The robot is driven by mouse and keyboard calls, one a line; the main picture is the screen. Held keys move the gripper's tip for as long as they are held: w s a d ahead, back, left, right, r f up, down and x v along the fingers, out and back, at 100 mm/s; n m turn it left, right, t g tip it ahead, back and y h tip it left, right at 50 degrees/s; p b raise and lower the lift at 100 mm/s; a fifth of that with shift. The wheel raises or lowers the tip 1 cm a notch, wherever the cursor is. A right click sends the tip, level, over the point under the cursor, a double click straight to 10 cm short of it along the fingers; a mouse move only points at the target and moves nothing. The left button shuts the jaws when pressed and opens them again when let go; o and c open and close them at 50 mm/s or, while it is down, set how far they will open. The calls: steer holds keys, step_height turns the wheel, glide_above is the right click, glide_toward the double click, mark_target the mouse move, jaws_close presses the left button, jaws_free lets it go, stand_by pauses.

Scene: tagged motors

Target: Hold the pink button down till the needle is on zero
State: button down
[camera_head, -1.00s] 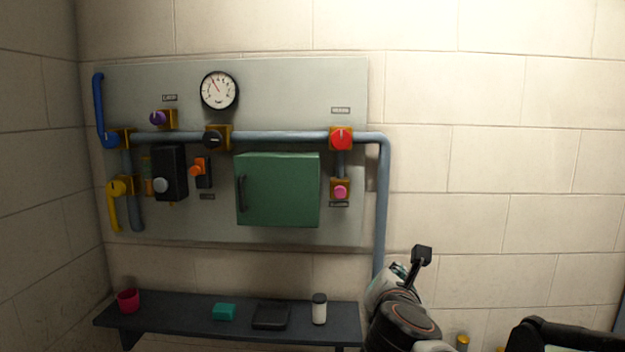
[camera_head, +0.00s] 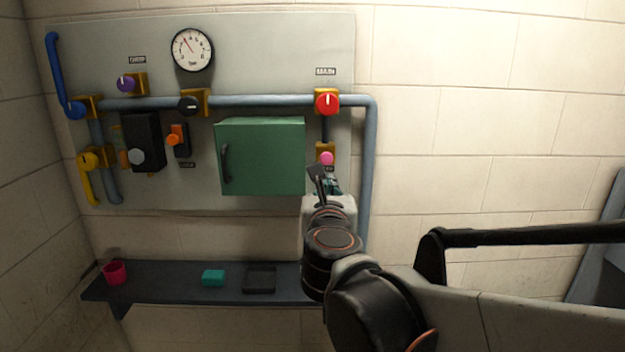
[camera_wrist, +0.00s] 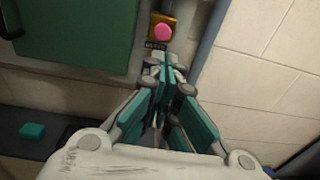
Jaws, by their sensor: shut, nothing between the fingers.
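The pink button (camera_head: 327,158) sits on a yellow mount at the lower right of the wall panel, below the red knob. In the wrist view the pink button (camera_wrist: 162,32) is straight beyond my fingertips, with a gap between. My gripper (camera_wrist: 166,62) is shut and empty, its teal-padded fingers together. In the head view my gripper (camera_head: 324,178) is just below the button and covers part of its label. The round gauge (camera_head: 192,50) is at the top of the panel. Its red needle points up and left; the marks are too small to read.
A green cabinet (camera_head: 262,156) with a handle stands out left of the button. A vertical grey pipe (camera_head: 368,160) runs close on its right. The red knob (camera_head: 327,101) is above.

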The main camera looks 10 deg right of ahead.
mark_target(326, 162)
steer(key=p+x, duration=0.1)
steer(key=x, duration=1.2)
steer(key=shift+w, duration=0.2)
steer(key=shift+r, duration=0.1)
steer(key=shift+b+x, duration=0.35)
steer(key=shift+x, duration=0.55)
steer(key=shift+w+r, duration=0.1)
steer(key=shift+r, duration=0.2)
